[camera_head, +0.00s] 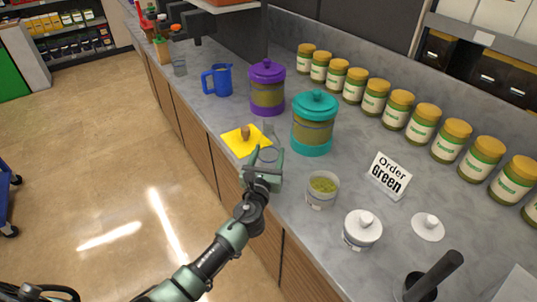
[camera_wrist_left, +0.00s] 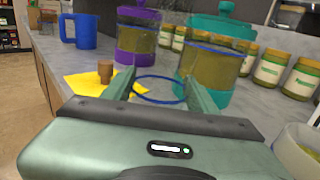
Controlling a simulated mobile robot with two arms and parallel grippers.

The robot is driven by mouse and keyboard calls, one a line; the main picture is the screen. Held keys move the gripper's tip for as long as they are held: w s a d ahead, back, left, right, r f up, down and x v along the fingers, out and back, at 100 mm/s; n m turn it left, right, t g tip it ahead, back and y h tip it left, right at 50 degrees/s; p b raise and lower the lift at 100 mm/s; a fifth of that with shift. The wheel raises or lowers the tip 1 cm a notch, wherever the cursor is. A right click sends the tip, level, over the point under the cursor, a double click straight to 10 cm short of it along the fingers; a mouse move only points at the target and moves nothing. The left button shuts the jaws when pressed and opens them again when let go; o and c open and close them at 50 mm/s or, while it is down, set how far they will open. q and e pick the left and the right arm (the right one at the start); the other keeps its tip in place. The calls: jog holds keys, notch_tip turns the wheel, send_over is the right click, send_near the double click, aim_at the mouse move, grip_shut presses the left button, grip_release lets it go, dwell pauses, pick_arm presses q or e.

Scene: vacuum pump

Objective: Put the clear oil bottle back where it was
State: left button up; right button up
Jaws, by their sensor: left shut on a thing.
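The clear oil bottle (camera_head: 268,154) is see-through and hard to make out. It shows as a faint outline with a blue ring between the fingers of my left gripper (camera_head: 264,166). In the left wrist view the blue ring of the bottle (camera_wrist_left: 160,99) lies between the two green fingertips (camera_wrist_left: 160,92). My left gripper is shut on the bottle, at the counter's front side, just right of a yellow cloth (camera_head: 235,146). A brown cork-like stopper (camera_head: 245,133) stands on the cloth. I cannot tell whether the bottle touches the counter. My right gripper is not in view.
A teal-lidded canister (camera_head: 313,125) and a purple-lidded canister (camera_head: 267,88) stand close behind. An open jar with green contents (camera_head: 321,190) and a white-lidded jar (camera_head: 361,231) stand to the right. A blue jug (camera_head: 219,80) is farther left. Several yellow-lidded jars line the wall.

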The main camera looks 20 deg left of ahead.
pick_arm(q)
jog(key=o, duration=1.7)
jog(key=shift+f, duration=0.1)
jog(key=shift+o, duration=0.2)
jog(key=shift+r, duration=0.25)
jog(key=s+d, duration=0.1)
jog(key=s, duration=1.1)
jog(key=shift+d+b, duration=0.25)
jog(key=shift+b, duration=0.05)
